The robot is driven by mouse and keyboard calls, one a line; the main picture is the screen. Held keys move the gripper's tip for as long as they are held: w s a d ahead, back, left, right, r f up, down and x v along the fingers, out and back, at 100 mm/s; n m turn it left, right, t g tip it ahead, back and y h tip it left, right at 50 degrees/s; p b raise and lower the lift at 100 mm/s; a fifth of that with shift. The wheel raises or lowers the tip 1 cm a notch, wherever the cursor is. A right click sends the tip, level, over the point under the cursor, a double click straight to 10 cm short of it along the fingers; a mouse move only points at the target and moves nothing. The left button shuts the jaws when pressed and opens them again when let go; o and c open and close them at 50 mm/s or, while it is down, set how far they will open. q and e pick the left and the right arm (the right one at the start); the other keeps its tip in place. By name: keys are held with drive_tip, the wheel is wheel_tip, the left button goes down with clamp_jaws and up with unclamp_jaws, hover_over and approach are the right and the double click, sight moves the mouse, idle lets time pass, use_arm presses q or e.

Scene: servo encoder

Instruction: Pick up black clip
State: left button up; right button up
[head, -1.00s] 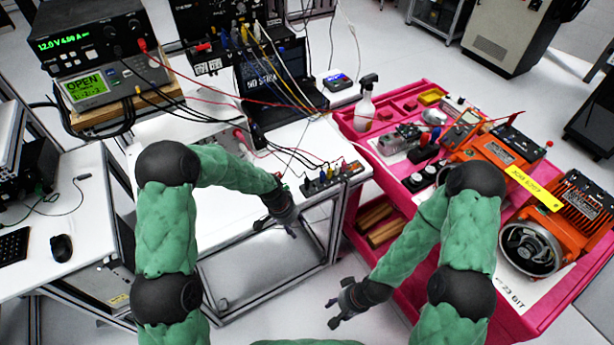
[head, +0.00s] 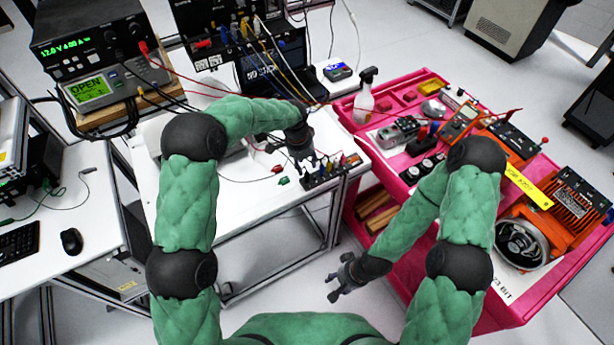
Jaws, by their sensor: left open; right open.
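My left gripper (head: 307,165) is open and points down over the white bench (head: 235,205), just behind the left end of a small black strip with coloured plugs (head: 333,175). A red clip (head: 277,168) and a green clip (head: 284,181) lie on the bench to its left. I cannot make out the black clip for certain; it may be hidden by the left gripper or blend into the dark strip. My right gripper (head: 334,289) is open and empty, low over the floor between the bench and the pink cart (head: 400,285).
Power supply (head: 88,38) and meter (head: 92,88) stand at the back left, with red and black leads crossing the bench. The bench front is clear.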

sight(306, 173)
use_arm(q)
drive_tip(key=f, duration=0.5)
drive_tip(key=shift+w+d+f+b, duration=0.1)
drive_tip(key=shift+d+f+b, duration=0.25)
drive_tip(key=shift+f, duration=0.05)
drive_tip(key=c, duration=0.9)
